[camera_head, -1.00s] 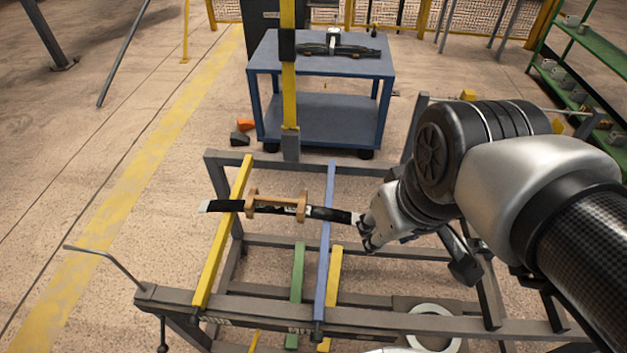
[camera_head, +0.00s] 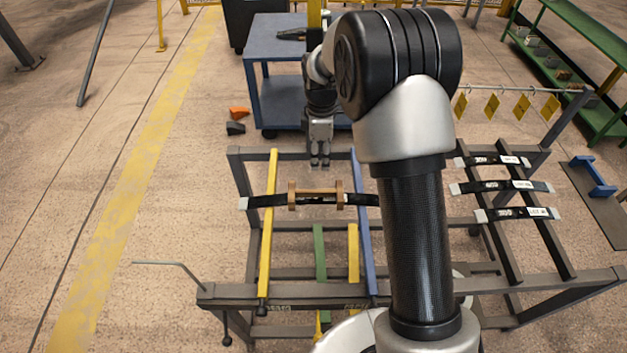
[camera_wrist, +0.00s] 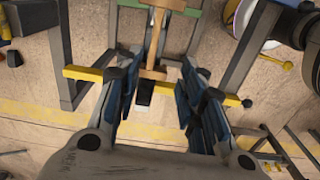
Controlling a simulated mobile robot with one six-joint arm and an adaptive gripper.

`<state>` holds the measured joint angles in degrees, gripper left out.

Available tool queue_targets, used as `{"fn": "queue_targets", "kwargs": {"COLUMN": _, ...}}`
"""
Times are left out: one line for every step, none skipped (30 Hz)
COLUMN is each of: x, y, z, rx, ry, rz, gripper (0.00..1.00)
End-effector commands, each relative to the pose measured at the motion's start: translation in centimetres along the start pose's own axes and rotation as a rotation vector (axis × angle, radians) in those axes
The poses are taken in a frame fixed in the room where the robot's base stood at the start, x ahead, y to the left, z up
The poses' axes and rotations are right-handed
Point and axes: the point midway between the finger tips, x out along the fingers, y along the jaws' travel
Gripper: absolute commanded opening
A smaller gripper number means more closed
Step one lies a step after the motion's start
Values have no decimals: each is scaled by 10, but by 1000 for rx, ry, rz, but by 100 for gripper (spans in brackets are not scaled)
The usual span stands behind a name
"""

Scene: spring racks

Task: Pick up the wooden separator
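The wooden separator (camera_head: 312,192) is a tan H-shaped piece. It sits on a dark leaf spring (camera_head: 262,201) that lies across a yellow bar (camera_head: 268,220) and a blue bar (camera_head: 363,235) of the rack. My gripper (camera_head: 320,163) points down, just beyond the separator in the head view, apart from it. In the wrist view my gripper (camera_wrist: 158,78) is open and empty, its blue-padded fingers wide apart. The separator (camera_wrist: 157,45) shows between and beyond the fingertips, with a dark spring end under it. The spring's right part is hidden behind my arm in the head view.
Several leaf springs (camera_head: 500,186) lie on the rack's right side, under a rail with hanging yellow tags (camera_head: 491,106). A blue cart (camera_head: 262,50) stands behind the rack. A green shelf (camera_head: 575,45) is at the right.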

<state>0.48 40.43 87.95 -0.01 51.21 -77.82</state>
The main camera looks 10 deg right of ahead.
Motion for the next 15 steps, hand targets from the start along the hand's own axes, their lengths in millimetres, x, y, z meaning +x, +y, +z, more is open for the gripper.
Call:
{"fn": "queue_targets", "kwargs": {"x": 6, "y": 2, "z": 0, "rx": -14, "ry": -1, "rz": -6, "gripper": 37}}
{"fn": "queue_targets", "kwargs": {"x": 9, "y": 2, "z": 0, "rx": -19, "ry": -1, "rz": -8, "gripper": 37}}
{"fn": "queue_targets", "kwargs": {"x": 14, "y": 3, "z": -1, "rx": -24, "ry": -2, "rz": -8, "gripper": 37}}
{"fn": "queue_targets", "kwargs": {"x": 19, "y": 3, "z": -1, "rx": -27, "ry": -2, "rz": -9, "gripper": 37}}
{"fn": "queue_targets", "kwargs": {"x": 24, "y": 3, "z": -1, "rx": -28, "ry": -2, "rz": -9, "gripper": 37}}
{"fn": "queue_targets", "kwargs": {"x": 32, "y": 2, "z": -1, "rx": -28, "ry": -2, "rz": -11, "gripper": 37}}
{"fn": "queue_targets", "kwargs": {"x": 39, "y": 2, "z": -1, "rx": -28, "ry": -2, "rz": -11, "gripper": 37}}
{"fn": "queue_targets", "kwargs": {"x": 46, "y": 2, "z": -1, "rx": -27, "ry": -2, "rz": -11, "gripper": 37}}
{"fn": "queue_targets", "kwargs": {"x": 55, "y": 2, "z": -1, "rx": -27, "ry": -2, "rz": -12, "gripper": 37}}
{"fn": "queue_targets", "kwargs": {"x": 62, "y": 2, "z": -1, "rx": -27, "ry": -2, "rz": -12, "gripper": 37}}
{"fn": "queue_targets", "kwargs": {"x": 68, "y": 2, "z": -1, "rx": -26, "ry": -2, "rz": -11, "gripper": 37}}
{"fn": "queue_targets", "kwargs": {"x": 77, "y": 2, "z": -1, "rx": -26, "ry": -2, "rz": -11, "gripper": 37}}
{"fn": "queue_targets", "kwargs": {"x": 84, "y": 2, "z": -1, "rx": -26, "ry": -2, "rz": -12, "gripper": 37}}
{"fn": "queue_targets", "kwargs": {"x": 90, "y": 2, "z": -1, "rx": -26, "ry": -2, "rz": -11, "gripper": 37}}
{"fn": "queue_targets", "kwargs": {"x": 98, "y": 2, "z": -1, "rx": -26, "ry": -2, "rz": -10, "gripper": 37}}
